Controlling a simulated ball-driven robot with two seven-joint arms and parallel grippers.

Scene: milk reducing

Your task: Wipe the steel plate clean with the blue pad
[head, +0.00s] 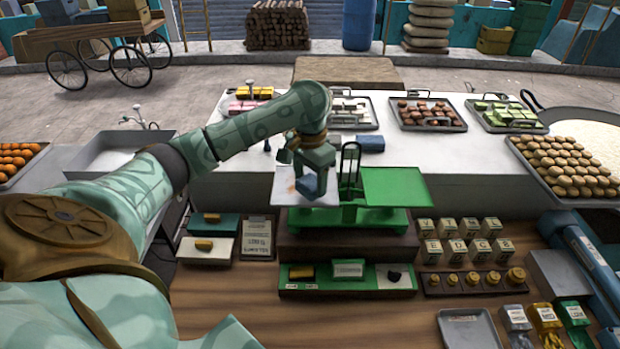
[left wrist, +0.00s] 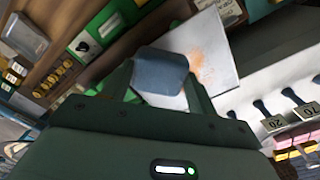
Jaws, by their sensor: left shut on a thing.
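The steel plate (head: 283,191) lies on the left side of the green balance scale (head: 385,218). An orange-brown smear shows on its bare surface in the left wrist view (left wrist: 222,62). My left gripper (head: 312,182) is over the plate, shut on the blue pad (left wrist: 160,70). The pad also shows between the fingers in the head view (head: 308,187), beside the smear. I cannot tell whether the pad touches the plate. The gripper and pad hide part of the plate. My right gripper is not in view.
The scale's green right pan (head: 397,187) is empty. Labelled blocks (head: 460,228) and brass weights (head: 475,280) stand to the right. A clipboard (head: 257,238) lies to the left. Trays of sweets (head: 427,114) line the white counter behind. Open wood shows at the front.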

